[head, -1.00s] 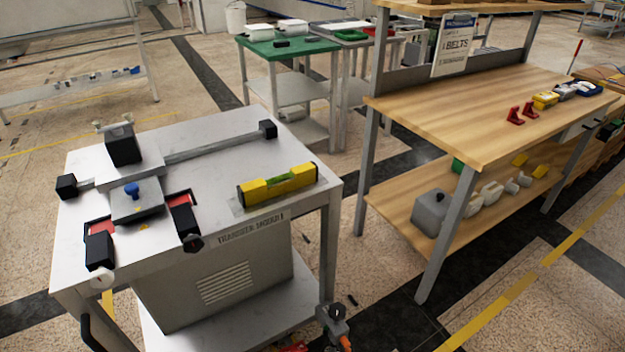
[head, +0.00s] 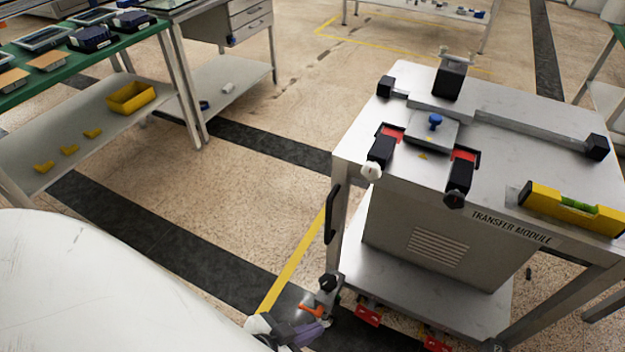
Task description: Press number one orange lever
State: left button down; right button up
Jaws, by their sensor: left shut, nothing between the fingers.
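A small orange lever (head: 311,309) sits low at the foot of the transfer module's (head: 445,218) front left leg, under a dark round knob (head: 327,283). Any number on it is too small to read. My left gripper (head: 318,329) is at the bottom of the head view, shut and empty, just below the lever in the picture. Whether it touches the lever I cannot tell. My right gripper is not in view.
Red parts (head: 368,315) show under the module's lower shelf, right of the lever. A black handle (head: 332,214) sticks out from the module's left side. A green-topped bench (head: 150,35) stands at the left. Open floor lies between.

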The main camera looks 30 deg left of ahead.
aim_at(309, 310)
jog(key=u, duration=1.55)
jog(key=k, duration=0.7)
jog(key=z, duration=0.65)
jog(key=i, duration=0.4)
